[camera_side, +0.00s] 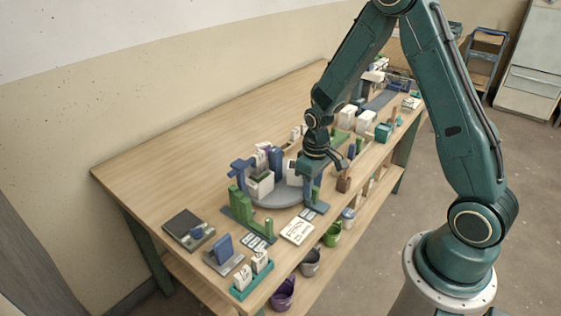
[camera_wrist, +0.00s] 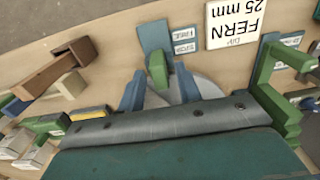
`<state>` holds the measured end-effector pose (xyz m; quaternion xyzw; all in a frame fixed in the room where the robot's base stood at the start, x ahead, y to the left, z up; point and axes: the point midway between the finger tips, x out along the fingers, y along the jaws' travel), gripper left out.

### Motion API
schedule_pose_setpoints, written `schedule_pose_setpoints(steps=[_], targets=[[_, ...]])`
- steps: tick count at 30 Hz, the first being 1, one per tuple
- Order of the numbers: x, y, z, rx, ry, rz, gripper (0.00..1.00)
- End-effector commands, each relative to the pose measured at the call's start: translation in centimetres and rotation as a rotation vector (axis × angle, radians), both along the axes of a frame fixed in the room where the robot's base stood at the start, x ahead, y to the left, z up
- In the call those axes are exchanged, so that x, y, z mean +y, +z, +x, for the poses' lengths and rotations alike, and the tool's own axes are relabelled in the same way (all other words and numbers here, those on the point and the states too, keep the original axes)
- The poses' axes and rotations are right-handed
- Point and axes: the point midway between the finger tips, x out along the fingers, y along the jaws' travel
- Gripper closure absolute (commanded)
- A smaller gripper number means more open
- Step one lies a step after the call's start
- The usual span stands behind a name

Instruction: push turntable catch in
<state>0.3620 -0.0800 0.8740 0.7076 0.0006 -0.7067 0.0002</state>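The grey turntable (camera_side: 277,199) lies on the bench with white and blue blocks on it; part of its disc (camera_wrist: 207,86) shows in the wrist view. A green upright catch (camera_wrist: 157,70) stands at its edge beside a flat blue plate (camera_wrist: 154,36). Two small labels lie next to it, one reading FREE (camera_wrist: 186,47); the other is too blurred to read. My gripper (camera_wrist: 160,82) is open, its two blue fingers apart on either side of the catch. I cannot tell whether they touch it. In the side view my gripper (camera_side: 313,190) points down at the turntable's front right edge.
A card reading FERN 25 mm (camera_wrist: 243,22) lies nearby. A green stepped stand (camera_side: 246,212) is left of the turntable. A wooden block piece (camera_side: 344,183) is close on the right. Buckets, including a purple one (camera_side: 282,294), are below the front edge. The back left bench is clear.

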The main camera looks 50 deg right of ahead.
Motion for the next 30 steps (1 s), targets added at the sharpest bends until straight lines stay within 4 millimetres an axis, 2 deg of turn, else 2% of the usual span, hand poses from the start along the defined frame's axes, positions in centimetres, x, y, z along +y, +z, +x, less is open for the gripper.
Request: schedule_pose_setpoints(steps=[11,30], targets=[[0.0,0.8,0.0,-0.001,-0.001,-0.001,0.66],[0.0,6.1,0.0,-0.002,-0.001,-0.001,0.66]])
